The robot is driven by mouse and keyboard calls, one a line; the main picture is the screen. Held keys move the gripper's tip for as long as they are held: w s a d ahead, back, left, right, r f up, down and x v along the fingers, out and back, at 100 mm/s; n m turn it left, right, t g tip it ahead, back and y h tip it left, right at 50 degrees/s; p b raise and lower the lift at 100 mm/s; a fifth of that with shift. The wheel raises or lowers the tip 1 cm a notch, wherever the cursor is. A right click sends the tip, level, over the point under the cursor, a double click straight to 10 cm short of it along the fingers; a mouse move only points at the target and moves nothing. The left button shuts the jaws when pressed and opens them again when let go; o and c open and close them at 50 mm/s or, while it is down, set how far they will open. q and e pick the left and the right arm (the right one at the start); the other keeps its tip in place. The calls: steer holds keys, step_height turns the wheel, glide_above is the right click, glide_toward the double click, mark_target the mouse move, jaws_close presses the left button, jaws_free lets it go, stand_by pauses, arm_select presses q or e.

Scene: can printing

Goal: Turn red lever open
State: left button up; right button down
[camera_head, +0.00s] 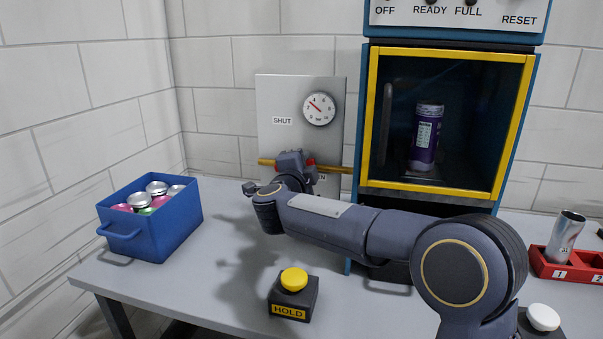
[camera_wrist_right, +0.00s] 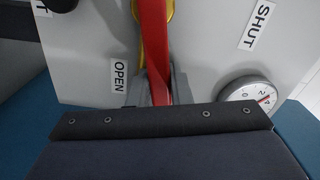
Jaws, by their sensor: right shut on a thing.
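The red lever (camera_wrist_right: 154,45) runs down the middle of the right wrist view, in front of the brass pipe (camera_head: 335,169). In the head view only small red bits show around my right gripper (camera_head: 292,160), which hides most of the lever. My right gripper (camera_wrist_right: 159,90) is shut on the lever, with a finger on each side of it. In the wrist view the lever's held end lies beside the OPEN label (camera_wrist_right: 119,76), apart from the SHUT label (camera_wrist_right: 261,25). In the head view the OPEN label is partly hidden. My left gripper is out of view.
A pressure gauge (camera_head: 318,108) sits on the grey panel (camera_head: 300,88). A glazed cabinet (camera_head: 512,110) with a purple can (camera_head: 426,138) stands to the right. A blue crate of cans (camera_head: 178,226) and a yellow HOLD button (camera_head: 294,280) are on the table. A red can rack (camera_head: 560,270) stands far right.

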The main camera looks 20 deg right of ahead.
steer(key=shift+f+m+b, duration=1)
steer(key=shift+m+b, duration=0.5)
steer(key=shift+b, duration=0.05)
steer(key=c, duration=1.3)
jaws_free()
steer(key=shift+s, duration=0.1)
steer(key=shift+r, duration=0.1)
steer(key=v, duration=0.7)
steer(key=shift+s+a+b, duration=0.2)
steer(key=shift+s+b, duration=0.1)
steer(key=shift+b, duration=0.05)
